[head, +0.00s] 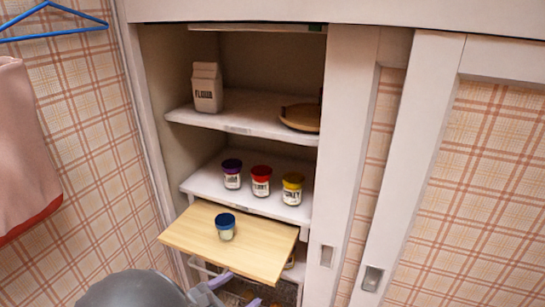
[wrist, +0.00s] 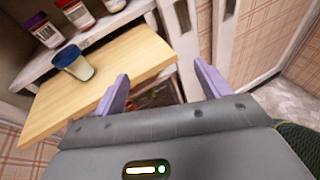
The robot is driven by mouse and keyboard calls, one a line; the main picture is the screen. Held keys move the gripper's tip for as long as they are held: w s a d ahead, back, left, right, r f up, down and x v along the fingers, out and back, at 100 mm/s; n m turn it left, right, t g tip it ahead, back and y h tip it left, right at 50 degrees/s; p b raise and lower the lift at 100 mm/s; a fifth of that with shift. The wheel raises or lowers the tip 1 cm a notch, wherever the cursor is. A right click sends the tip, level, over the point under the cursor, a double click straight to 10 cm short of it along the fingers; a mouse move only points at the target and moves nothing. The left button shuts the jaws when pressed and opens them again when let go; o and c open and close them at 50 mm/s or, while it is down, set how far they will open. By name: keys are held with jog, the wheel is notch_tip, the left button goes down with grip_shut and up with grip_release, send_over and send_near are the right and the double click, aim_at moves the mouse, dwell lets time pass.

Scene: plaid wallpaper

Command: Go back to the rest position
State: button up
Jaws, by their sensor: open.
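My gripper (wrist: 162,84) is open, its two purple fingers spread with nothing between them in the wrist view. In the head view my arm comes in at the bottom, and a purple finger shows just below the front edge of the pull-out wooden board (head: 258,257). A jar with a blue lid (head: 226,228) stands upright on that board, apart from the gripper. In the wrist view the blue-lidded jar (wrist: 73,63) is to the left of the fingers, on the wooden board (wrist: 110,75).
Jars with purple (head: 232,175), red (head: 261,181) and yellow (head: 292,189) lids stand on the shelf above the board. A flour bag (head: 207,88) and a round brown dish (head: 300,117) are on the upper shelf. White sliding doors (head: 400,170) stand at right.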

jog(key=s+d+m+g+y, duration=0.2)
jog(key=d+m+g+y, duration=0.1)
jog(key=d+m, duration=0.55)
jog(key=s+d+r+m+g+y, duration=0.1)
jog(key=d+m+g+y, duration=0.25)
jog(key=d+m, duration=0.45)
jog(key=s+d+m+g+y, duration=0.25)
jog(key=d+m, duration=0.35)
jog(key=m, duration=0.3)
notch_tip(320, 180, up, 20)
jog(key=d+m+p, duration=0.1)
jog(key=p, duration=1.9)
jog(key=shift+w+y, duration=0.4)
jog(key=shift+w, duration=0.05)
